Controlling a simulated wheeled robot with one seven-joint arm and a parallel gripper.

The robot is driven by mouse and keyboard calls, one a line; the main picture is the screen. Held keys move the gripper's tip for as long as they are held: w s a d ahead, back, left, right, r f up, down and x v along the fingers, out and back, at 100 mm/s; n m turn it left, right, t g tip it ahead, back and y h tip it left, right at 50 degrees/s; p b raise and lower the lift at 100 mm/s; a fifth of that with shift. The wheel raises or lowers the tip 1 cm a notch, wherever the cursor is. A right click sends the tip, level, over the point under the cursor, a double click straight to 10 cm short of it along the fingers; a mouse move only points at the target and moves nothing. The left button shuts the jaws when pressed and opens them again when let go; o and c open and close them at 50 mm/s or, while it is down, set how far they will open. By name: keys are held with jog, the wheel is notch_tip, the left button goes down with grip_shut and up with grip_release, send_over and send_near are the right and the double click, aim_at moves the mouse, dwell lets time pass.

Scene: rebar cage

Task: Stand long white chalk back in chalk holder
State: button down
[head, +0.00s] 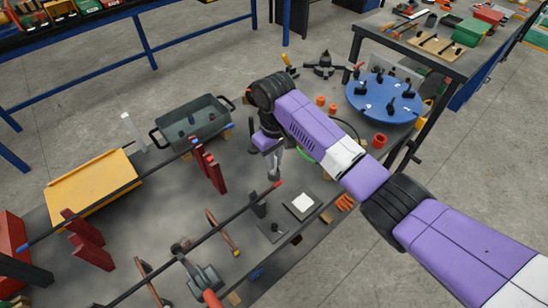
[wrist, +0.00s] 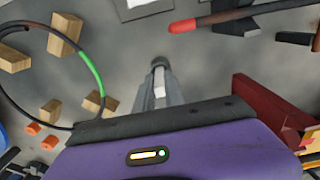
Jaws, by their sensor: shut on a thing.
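My gripper (head: 274,170) hangs over the middle of the grey table, fingers pointing down. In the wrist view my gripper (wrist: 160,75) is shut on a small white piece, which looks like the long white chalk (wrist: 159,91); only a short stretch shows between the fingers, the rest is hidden. I cannot tell the chalk in the head view. I cannot pick out the chalk holder for certain. A dark plate with a white square (head: 302,204) and a small dark plate (head: 271,231) lie in front of my gripper.
A dark bar with a red tip (head: 279,184) crosses the table near my gripper, beside red uprights (head: 209,168). A grey-green tray (head: 195,125), a white upright bar (head: 132,131) and a yellow board (head: 94,184) are left. A blue turntable (head: 383,98) stands right.

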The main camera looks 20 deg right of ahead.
jog(key=shift+f, duration=0.3)
jog(key=c, duration=1.4)
grip_release()
jog(key=shift+b, duration=0.6)
